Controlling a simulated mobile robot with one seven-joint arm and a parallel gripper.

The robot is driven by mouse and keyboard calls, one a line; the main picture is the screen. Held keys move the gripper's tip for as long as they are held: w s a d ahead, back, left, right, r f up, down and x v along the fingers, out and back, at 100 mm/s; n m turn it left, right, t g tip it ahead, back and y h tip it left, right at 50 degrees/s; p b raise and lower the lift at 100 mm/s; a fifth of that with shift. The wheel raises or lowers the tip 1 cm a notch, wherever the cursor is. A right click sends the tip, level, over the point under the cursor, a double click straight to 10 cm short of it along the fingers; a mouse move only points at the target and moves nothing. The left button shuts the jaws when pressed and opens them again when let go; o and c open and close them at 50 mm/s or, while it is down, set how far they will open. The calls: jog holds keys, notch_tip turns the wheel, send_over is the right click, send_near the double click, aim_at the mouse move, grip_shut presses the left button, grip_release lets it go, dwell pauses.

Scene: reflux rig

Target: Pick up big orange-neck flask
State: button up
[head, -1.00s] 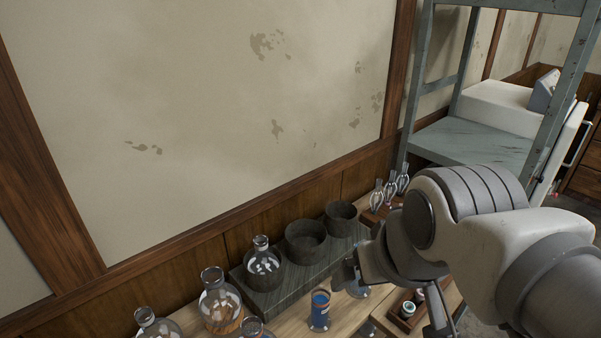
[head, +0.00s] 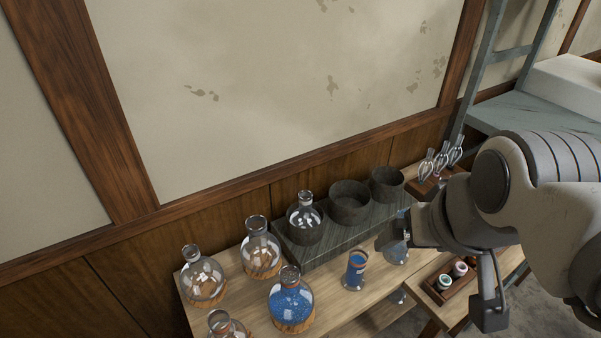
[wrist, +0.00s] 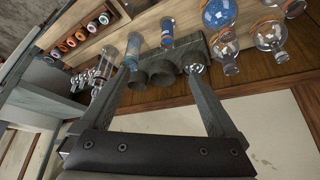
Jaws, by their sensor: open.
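Several round flasks stand at the left of the bench in the head view: a clear one (head: 203,282), another clear one (head: 262,255), one with blue contents (head: 291,304) and one cut off at the bottom edge (head: 225,327). I cannot tell which has an orange neck. In the wrist view, the blue-filled flask (wrist: 218,13) and two clear flasks (wrist: 225,48) (wrist: 271,38) show at the upper right. My gripper (wrist: 157,70) is open and empty. In the head view it is to the right of these flasks, apart from them.
A dark block with round wells (head: 335,242) stands along the wall, with a small flask (head: 304,218) in its left well. A blue-filled beaker (head: 355,271) stands before it. A rack of vials (head: 449,280) and glassware (head: 440,163) are at the right.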

jog(key=shift+c, duration=0.9)
jog(key=shift+w+a+f+n+g, duration=0.1)
jog(key=shift+w+a+n+g, duration=0.2)
jog(key=shift+n, duration=0.3)
jog(key=n+g, duration=0.5)
jog(key=n, duration=1.6)
send_over(289, 279)
jog(key=s+d, duration=0.1)
notch_tip(289, 279, down, 5)
notch_tip(289, 279, down, 12)
jog(key=shift+s+f+b, duration=0.1)
jog(key=shift+b, duration=1)
jog(key=f, duration=0.1)
jog(key=f+b, duration=0.1)
jog(key=f, duration=0.3)
jog(key=shift+s+a, duration=0.3)
jog(key=shift+a, duration=0.05)
